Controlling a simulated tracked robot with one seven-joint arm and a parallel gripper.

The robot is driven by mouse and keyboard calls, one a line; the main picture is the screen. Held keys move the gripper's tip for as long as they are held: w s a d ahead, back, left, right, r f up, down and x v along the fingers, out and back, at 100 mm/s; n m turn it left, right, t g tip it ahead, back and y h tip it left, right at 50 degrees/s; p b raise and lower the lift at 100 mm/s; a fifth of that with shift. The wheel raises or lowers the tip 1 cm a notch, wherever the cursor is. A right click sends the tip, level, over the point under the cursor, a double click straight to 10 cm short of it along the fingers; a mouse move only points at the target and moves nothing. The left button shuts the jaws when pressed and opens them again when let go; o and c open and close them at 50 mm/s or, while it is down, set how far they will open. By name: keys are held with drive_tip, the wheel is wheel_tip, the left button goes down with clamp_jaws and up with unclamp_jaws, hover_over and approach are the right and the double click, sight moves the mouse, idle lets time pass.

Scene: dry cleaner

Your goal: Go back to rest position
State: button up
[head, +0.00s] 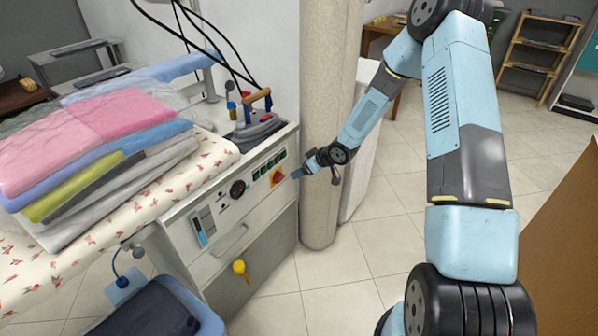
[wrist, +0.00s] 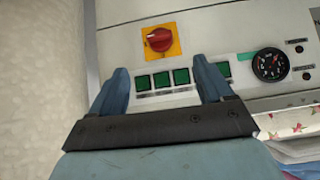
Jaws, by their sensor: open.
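My gripper (head: 311,167) is at the front panel of the white ironing machine (head: 231,253), near the red rotary knob on its yellow plate (head: 278,177). In the wrist view my gripper (wrist: 163,83) has its two blue fingers apart with nothing between them. The red knob (wrist: 159,40) is beyond the fingertips, and a row of green buttons (wrist: 162,79) shows between the fingers. Whether the fingers touch the panel cannot be told. My light blue arm reaches across the right of the head view.
A round column (head: 325,130) stands close behind my gripper. An iron (head: 257,125) sits on the machine's top, and folded clothes (head: 90,140) are stacked on the floral ironing board (head: 190,175). A brown panel (head: 560,240) is at the right. Tiled floor (head: 350,300) is open in front.

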drive_tip(key=shift+d+r, duration=0.1)
drive_tip(key=shift+r, duration=0.05)
idle(0.3)
drive_tip(key=s+d+r+m+h, duration=0.25)
drive_tip(key=d+r, duration=0.25)
drive_tip(key=r, duration=0.4)
drive_tip(key=s+d+r+m+t+h, duration=0.1)
drive_tip(key=s+d+r+h, duration=0.3)
drive_tip(key=r, duration=0.6)
drive_tip(key=s+d+r+m+h, duration=0.1)
drive_tip(key=s+d+r, duration=0.2)
drive_tip(key=d+r, duration=0.45)
drive_tip(key=s+d+r+m+h, duration=0.15)
drive_tip(key=s+r+m, duration=0.25)
drive_tip(key=s+r, duration=0.9)
drive_tip(key=s+r+m+y, duration=0.1)
drive_tip(key=s+r+m, duration=0.1)
drive_tip(key=s, duration=1.5)
drive_tip(key=shift+s+g+y, duration=0.15)
drive_tip(key=shift+g+y, duration=0.25)
drive_tip(key=shift+r, duration=0.1)
